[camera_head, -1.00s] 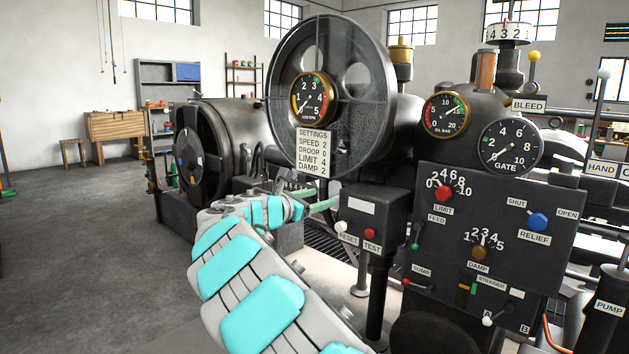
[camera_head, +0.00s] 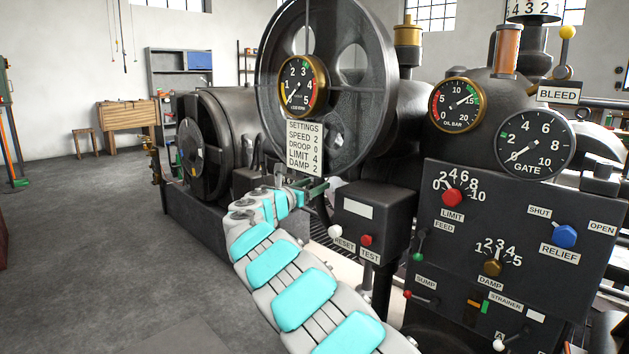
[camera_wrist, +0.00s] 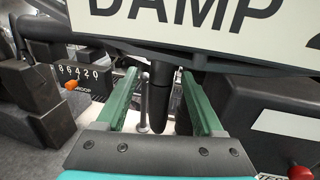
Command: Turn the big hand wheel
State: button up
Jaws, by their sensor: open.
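A big dark wheel (camera_head: 375,75) with round holes stands upright behind the speed gauge and settings plate in the head view. A smaller dark wheel-like disc (camera_head: 197,160) faces out at its left. I cannot tell for sure which is the hand wheel. My gripper (camera_head: 318,188) is just under the settings plate (camera_head: 303,149), beside the reset/test box. In the wrist view my gripper (camera_wrist: 155,85) is open, its green fingers apart. A dark round-ended rod (camera_wrist: 161,92) shows between or beyond them; contact cannot be told.
The reset/test box (camera_head: 368,222) stands close to the right of my gripper. The control panel (camera_head: 480,300) with knobs and levers is further right. A dial block (camera_wrist: 80,80) shows at left in the wrist view. Open floor (camera_head: 110,240) lies left.

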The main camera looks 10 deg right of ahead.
aim_at(321, 196)
jog(key=shift+w+d, duration=0.45)
jog(key=shift+w+d+f, duration=0.3)
jog(key=shift+d, duration=0.05)
jog(key=shift+w+d+f, duration=0.1)
jog(key=shift+d+f, duration=0.1)
jog(key=shift+d, duration=0.25)
jog(key=shift+r, duration=0.1)
jog(key=c, duration=0.8)
jog(key=shift+w+a, duration=0.1)
grip_shut()
jog(key=shift+a+r, duration=0.1)
jog(key=shift+a+r, duration=0.15)
jog(key=shift+r, duration=0.05)
